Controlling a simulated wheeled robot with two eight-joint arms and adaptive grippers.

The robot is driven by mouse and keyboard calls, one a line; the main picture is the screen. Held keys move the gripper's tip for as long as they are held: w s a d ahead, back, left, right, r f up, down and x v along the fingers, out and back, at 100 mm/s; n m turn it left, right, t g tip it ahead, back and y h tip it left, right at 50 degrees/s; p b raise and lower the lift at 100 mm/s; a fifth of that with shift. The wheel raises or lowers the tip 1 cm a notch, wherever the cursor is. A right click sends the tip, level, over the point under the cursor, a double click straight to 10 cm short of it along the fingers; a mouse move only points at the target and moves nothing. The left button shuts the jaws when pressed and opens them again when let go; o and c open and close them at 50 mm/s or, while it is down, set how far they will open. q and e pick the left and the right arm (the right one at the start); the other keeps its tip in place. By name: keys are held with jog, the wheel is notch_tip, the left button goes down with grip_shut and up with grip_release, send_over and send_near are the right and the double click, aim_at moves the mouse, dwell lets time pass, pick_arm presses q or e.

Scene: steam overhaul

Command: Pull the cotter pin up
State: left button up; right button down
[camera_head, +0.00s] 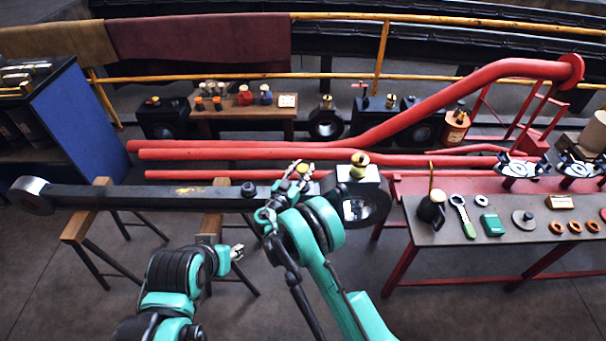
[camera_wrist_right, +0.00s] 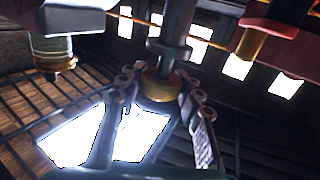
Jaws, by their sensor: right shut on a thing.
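A long dark rod (camera_head: 150,198) lies level, with a small ring at its left end and a larger ring end (camera_head: 372,205) at its right. My right gripper (camera_head: 296,178) is over the rod, left of the larger ring end. It is shut on a small brass-topped pin (camera_head: 302,169), which I take for the cotter pin. In the right wrist view the fingers of the right gripper (camera_wrist_right: 160,105) stand on either side of the pin's brass end (camera_wrist_right: 160,86). How deep the pin sits is hidden. My left gripper (camera_head: 237,252) is below the rod, away from it; its jaws are too small to judge.
Wooden-topped trestles (camera_head: 88,208) stand under the rod. A brass cup (camera_head: 359,160) tops the larger ring end, right of my right gripper. Red pipes (camera_head: 220,154) run behind. A bench (camera_head: 450,232) with tools and rings is at the right. Floor in front is partly free.

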jog(key=shift+w+r, duration=0.1)
jog(key=shift+r, duration=0.35)
jog(key=c, duration=1)
grip_release()
jog(key=shift+r, duration=0.1)
jog(key=v, duration=1.2)
jog(key=shift+d, duration=0.1)
